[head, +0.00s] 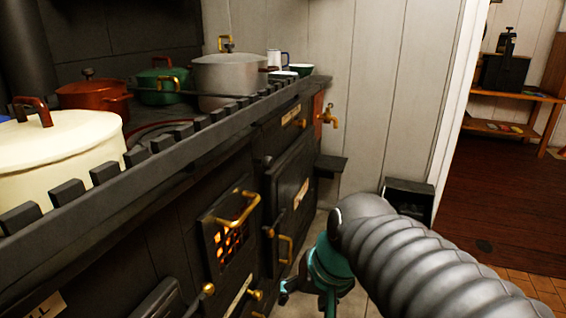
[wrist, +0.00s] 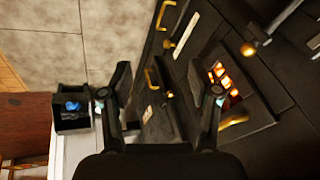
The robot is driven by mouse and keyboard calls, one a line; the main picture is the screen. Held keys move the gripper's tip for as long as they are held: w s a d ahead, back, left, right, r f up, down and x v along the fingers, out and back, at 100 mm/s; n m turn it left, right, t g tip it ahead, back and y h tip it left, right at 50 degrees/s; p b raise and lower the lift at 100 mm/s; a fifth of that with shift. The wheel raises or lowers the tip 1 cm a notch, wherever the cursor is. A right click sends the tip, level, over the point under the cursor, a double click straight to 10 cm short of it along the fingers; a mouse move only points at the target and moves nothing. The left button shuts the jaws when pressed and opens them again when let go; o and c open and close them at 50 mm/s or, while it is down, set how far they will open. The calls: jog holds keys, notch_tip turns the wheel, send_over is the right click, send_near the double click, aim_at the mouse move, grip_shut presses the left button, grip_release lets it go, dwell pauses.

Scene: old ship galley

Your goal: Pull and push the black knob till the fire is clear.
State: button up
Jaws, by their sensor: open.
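The black iron range (head: 150,225) fills the left of the head view. Fire glows orange behind the barred window (head: 229,246) of its fire door, below a brass handle (head: 238,208). The glowing window also shows in the wrist view (wrist: 225,82). I cannot clearly make out a black knob; a brass-tipped dark rod (wrist: 262,42) stands out near the window in the wrist view. My gripper (wrist: 160,75) is open and empty, its two dark fingers apart in front of the stove face. In the head view my gripper (head: 325,268) is low, right of the stove, partly hidden by my arm.
Pots stand on the stove top: cream (head: 60,145), red (head: 95,98), green (head: 163,85) and grey (head: 228,80). A brass tap (head: 329,117) juts from the stove's far end. A black box (head: 406,198) stands by the white wall. Open wooden floor (head: 500,205) lies right.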

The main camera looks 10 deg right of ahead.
jog(key=w+a+r+m+g+y, duration=0.1)
jog(key=w+a+r+m+y, duration=0.1)
jog(key=w+m+y, duration=0.35)
jog(key=m+t+y, duration=0.7)
jog(key=m+y, duration=0.1)
jog(key=m, duration=0.6)
send_near(272, 164)
jog(key=p+x, duration=0.1)
jog(key=x, duration=1)
jog(key=shift+s+a+r, duration=0.1)
grip_shut()
